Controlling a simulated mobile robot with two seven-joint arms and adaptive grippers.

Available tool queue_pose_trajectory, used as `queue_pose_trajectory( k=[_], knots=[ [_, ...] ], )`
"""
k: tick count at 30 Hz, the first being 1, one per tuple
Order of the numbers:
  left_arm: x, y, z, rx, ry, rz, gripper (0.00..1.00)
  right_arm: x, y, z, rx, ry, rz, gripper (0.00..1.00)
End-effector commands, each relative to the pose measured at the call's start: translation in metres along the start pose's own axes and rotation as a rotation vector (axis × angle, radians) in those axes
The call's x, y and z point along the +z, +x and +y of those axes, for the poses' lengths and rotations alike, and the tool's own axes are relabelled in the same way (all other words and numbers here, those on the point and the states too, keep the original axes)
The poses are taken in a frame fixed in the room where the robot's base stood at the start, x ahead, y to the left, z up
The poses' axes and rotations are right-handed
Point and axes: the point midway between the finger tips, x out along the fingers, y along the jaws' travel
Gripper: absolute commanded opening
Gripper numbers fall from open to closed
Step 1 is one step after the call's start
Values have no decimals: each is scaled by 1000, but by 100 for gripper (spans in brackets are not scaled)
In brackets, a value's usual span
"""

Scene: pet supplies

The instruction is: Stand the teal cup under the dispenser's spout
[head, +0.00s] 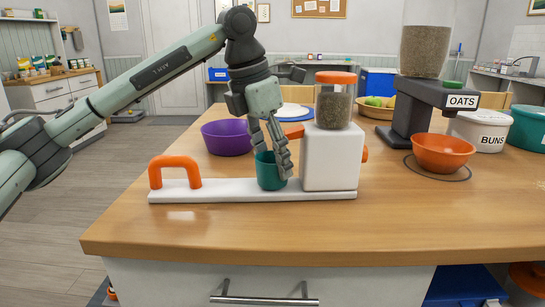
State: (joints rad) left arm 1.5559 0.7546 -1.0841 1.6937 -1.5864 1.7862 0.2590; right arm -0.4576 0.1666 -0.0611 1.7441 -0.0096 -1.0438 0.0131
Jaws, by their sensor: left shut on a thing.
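The teal cup (268,178) is upright at the white base (220,194) of the small dispenser, just left of its white body (335,157). The dispenser has a clear hopper of brown grain with an orange lid (336,77), and an orange spout (294,131) on its left side. My left gripper (279,160) reaches down from above and is shut on the cup's rim and wall. Its fingers partly hide the cup and the spout area. I cannot tell whether the cup's bottom touches the base. My right gripper is not in view.
An orange handle (175,171) rises from the base's left end. A purple bowl (227,137) stands behind. To the right are the OATS dispenser (431,107), an orange bowl (442,152) and a BUNS container (482,131). The wooden counter's front (300,232) is clear.

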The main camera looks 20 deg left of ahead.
Motion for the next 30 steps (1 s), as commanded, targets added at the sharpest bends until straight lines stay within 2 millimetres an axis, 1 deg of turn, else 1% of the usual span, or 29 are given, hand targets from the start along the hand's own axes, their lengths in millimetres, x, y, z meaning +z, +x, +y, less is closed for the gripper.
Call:
queue_pose_trajectory(
  k=[7,8,12,13,23,24,26,28,30],
  knots=[
    [-1,4,0,0,0,0,26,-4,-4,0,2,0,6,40],
    [-1,4,0,0,0,0,53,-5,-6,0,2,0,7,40],
    [-1,3,0,0,0,0,70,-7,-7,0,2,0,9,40],
    [-1,3,0,0,0,0,71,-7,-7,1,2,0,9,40],
    [0,1,0,0,0,0,71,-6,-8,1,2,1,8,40],
    [0,-2,0,0,0,0,71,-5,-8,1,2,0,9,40],
    [1,-7,0,1,0,-2,71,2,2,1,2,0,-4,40],
    [1,-19,0,2,0,-4,71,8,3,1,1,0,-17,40],
    [1,-34,0,1,0,-4,71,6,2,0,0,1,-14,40]
  ],
)
